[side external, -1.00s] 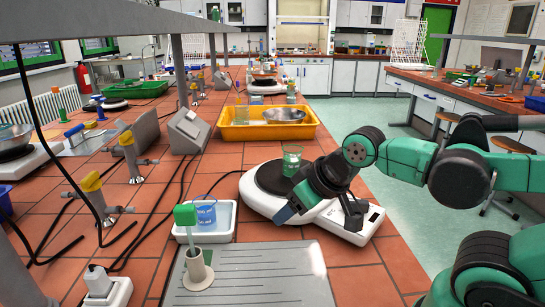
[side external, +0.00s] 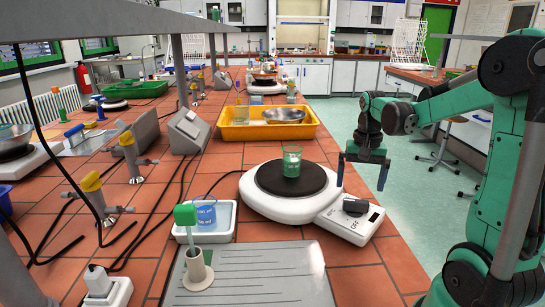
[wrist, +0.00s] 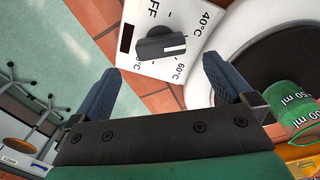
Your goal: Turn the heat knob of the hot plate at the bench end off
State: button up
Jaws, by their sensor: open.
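The white hot plate (side external: 262,203) with a round black top stands at the right edge of the tiled bench. Its dark heat knob (side external: 354,206) sits on the white panel at its right front corner. In the wrist view the knob (wrist: 158,46) lies ahead of my fingers, among the marks OFF (partly cut off), 40°C and 60°C. A pale line on the knob is at its right end, on the 40–60°C side. My gripper (side external: 361,187) is open and empty, above and behind the knob, apart from it. Both fingers show in the wrist view (wrist: 168,80).
A green-marked beaker (side external: 292,160) stands on the black top. A yellow tray (side external: 240,132) is behind, a small white tray (side external: 228,236) with a blue-marked beaker is to the left, and a grey board (side external: 262,279) is in front. The aisle floor lies right of the bench.

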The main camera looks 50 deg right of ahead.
aim_at(356, 200)
jog(key=shift+f, duration=2.45)
jog(key=c, duration=1.2)
jog(key=shift+o, duration=0.2)
jog(key=shift+n, duration=0.4)
jog(key=n, duration=0.4)
jog(key=shift+n, duration=0.4)
jog(key=n, duration=0.6)
jog(key=shift+n, duration=0.3)
